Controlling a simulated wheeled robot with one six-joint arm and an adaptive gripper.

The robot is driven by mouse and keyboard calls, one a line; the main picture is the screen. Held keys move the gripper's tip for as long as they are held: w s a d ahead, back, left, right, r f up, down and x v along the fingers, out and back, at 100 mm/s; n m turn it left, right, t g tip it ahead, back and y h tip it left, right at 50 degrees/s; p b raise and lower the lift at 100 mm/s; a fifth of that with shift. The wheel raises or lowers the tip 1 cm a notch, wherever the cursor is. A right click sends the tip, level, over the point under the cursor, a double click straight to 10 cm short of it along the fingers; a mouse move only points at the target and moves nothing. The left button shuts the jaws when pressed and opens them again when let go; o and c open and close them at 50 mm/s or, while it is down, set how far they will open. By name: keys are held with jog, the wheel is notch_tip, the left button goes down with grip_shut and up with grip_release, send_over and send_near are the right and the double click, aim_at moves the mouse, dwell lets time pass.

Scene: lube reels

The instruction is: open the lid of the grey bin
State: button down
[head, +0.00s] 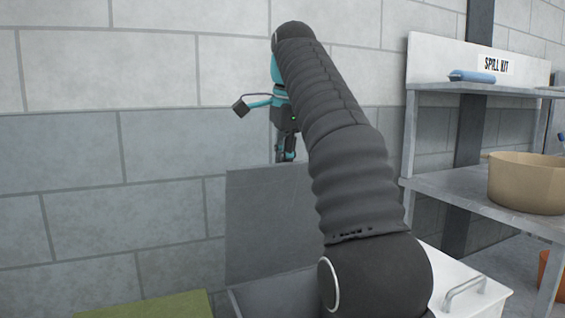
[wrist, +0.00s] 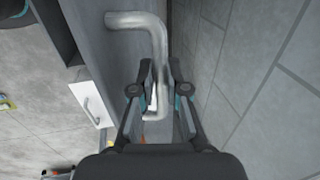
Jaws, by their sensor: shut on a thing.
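The grey bin (head: 236,302) stands at the bottom centre of the head view, partly hidden by my arm. Its flat grey lid (head: 265,225) stands raised, near upright, in front of the block wall, and part of the inside shows below it. My gripper (head: 287,155) is at the lid's top edge. In the wrist view my gripper (wrist: 160,78) is shut on the bent metal lid handle (wrist: 140,20), with the fingers on either side of its bar.
A white bin (head: 455,282) with a metal handle stands right of the grey bin. A shelf (head: 440,185) at the right holds a tan tub (head: 527,182) and a blue item (head: 472,76). A green surface (head: 160,306) lies at the lower left. The wall is close behind the lid.

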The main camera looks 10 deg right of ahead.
jog(key=shift+w+f, duration=0.15)
jog(key=shift+f, duration=0.2)
jog(key=c, duration=1.2)
grip_release()
jog(key=shift+w+d, duration=0.15)
jog(key=shift+r, duration=0.15)
jog(key=shift+s, duration=0.2)
